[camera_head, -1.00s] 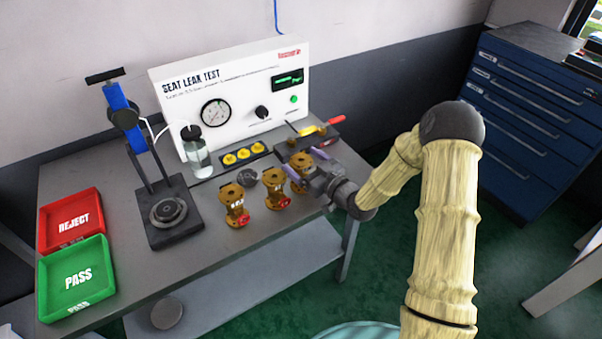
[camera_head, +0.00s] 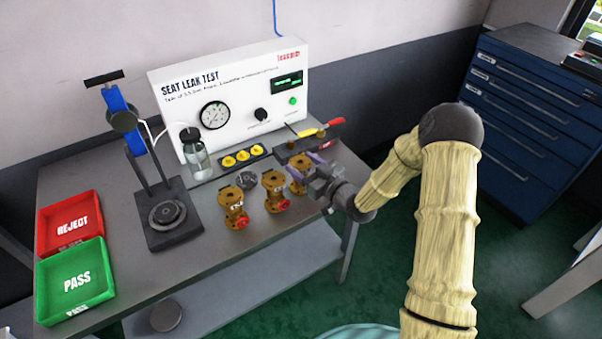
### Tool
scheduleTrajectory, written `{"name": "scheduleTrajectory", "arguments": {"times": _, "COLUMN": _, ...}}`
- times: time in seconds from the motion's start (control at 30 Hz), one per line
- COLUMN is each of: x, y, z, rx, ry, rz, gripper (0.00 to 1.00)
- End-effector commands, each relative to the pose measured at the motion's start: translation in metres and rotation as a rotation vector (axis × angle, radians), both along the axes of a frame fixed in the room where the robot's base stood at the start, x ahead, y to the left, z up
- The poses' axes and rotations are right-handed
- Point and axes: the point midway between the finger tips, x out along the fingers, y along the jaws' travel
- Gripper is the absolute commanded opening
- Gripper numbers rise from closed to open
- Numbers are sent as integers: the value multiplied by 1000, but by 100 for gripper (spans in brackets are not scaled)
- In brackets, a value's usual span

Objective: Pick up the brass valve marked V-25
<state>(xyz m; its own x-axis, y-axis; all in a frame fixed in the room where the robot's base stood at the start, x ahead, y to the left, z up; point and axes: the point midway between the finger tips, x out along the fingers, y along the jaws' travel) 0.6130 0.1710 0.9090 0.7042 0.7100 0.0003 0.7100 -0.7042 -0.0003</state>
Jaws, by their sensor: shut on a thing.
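Three brass valves stand in a slanting row on the grey bench. The left valve (camera_head: 234,208) and the middle valve (camera_head: 275,191) each show a red part low at the front. The right valve (camera_head: 297,187) is partly hidden behind my gripper (camera_head: 303,171). The purple fingers are at the upper part of this right valve, shut on it. It appears to be still at bench height; I cannot tell if it touches the bench. The markings are too small to read, so I cannot tell which valve is V-25.
The white seat leak tester (camera_head: 235,100) stands behind the valves. A yellow-capped strip (camera_head: 243,157) and a tray with a red-handled tool (camera_head: 318,134) are close behind. A blue-columned stand (camera_head: 170,214), red REJECT tray (camera_head: 69,225) and green PASS tray (camera_head: 76,281) are left.

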Motion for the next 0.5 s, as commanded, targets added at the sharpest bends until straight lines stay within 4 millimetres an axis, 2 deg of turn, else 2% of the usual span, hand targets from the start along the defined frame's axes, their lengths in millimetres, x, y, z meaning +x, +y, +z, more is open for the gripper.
{"name": "scheduleTrajectory", "arguments": {"times": 0.27, "x": 1, "y": 0, "z": 12, "rx": 2, "ry": -8, "rz": 0, "gripper": 0}}
{"name": "scheduleTrajectory", "arguments": {"times": 0.5, "x": 1, "y": 0, "z": 44, "rx": 2, "ry": -11, "rz": 0, "gripper": 0}}
